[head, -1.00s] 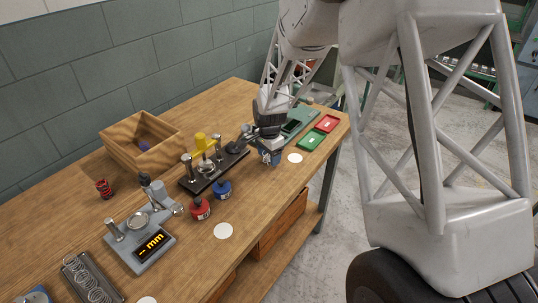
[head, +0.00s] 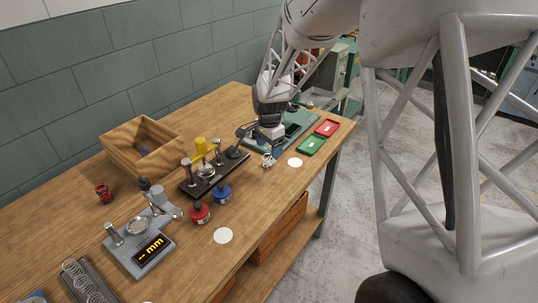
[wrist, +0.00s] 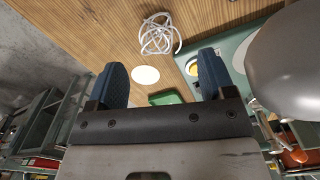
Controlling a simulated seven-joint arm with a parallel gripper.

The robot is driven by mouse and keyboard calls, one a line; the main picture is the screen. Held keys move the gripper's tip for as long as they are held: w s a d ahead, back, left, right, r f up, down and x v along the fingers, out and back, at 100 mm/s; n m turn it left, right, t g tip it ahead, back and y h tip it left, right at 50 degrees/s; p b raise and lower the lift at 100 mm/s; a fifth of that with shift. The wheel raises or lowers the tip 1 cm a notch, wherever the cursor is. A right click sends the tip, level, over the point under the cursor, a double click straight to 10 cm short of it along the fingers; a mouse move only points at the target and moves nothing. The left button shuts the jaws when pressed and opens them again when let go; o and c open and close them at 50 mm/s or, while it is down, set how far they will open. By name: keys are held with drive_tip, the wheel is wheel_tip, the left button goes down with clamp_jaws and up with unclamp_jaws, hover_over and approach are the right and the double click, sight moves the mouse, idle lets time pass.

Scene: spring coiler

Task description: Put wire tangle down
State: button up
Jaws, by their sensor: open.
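The wire tangle (head: 268,160), a loose ball of pale wire, lies on the wooden bench just left of a white disc. It also shows at the top of the wrist view (wrist: 160,36), beyond my fingertips and clear of them. My gripper (wrist: 162,62) is open, with its two blue fingers wide apart and nothing between them. In the head view my gripper (head: 277,151) is just behind and right of the tangle, low over the bench; its fingers are partly hidden there.
A black fixture (head: 208,180) with a yellow part stands left of the tangle. A blue pot (head: 222,194) and a red pot (head: 200,212) are in front. A green tray (head: 311,146) and a red tray (head: 327,128) lie right. The white disc (head: 295,162) is near the bench edge.

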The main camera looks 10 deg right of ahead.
sight(270, 159)
wheel_tip(270, 159, up, 6)
drive_tip(key=shift+r, duration=0.15)
drive_tip(key=shift+s, duration=0.1)
idle(0.7)
drive_tip(key=s+d+r+n, duration=0.1)
drive_tip(key=s+r+n, duration=0.1)
drive_tip(key=s+r, duration=0.35)
drive_tip(key=s+d+r+n+t, duration=0.1)
drive_tip(key=s+d+r+n, duration=0.1)
drive_tip(key=s, duration=0.6)
drive_tip(key=s+d+r+n, duration=0.1)
drive_tip(key=s+r+n, duration=0.1)
drive_tip(key=s+r, duration=0.35)
drive_tip(key=s+d+n+t, duration=0.1)
drive_tip(key=s+n, duration=0.5)
drive_tip(key=s, duration=1.5)
drive_tip(key=shift+s+d+f+t, duration=0.3)
drive_tip(key=shift+s+d+f, duration=0.05)
drive_tip(key=shift+s+d, duration=0.05)
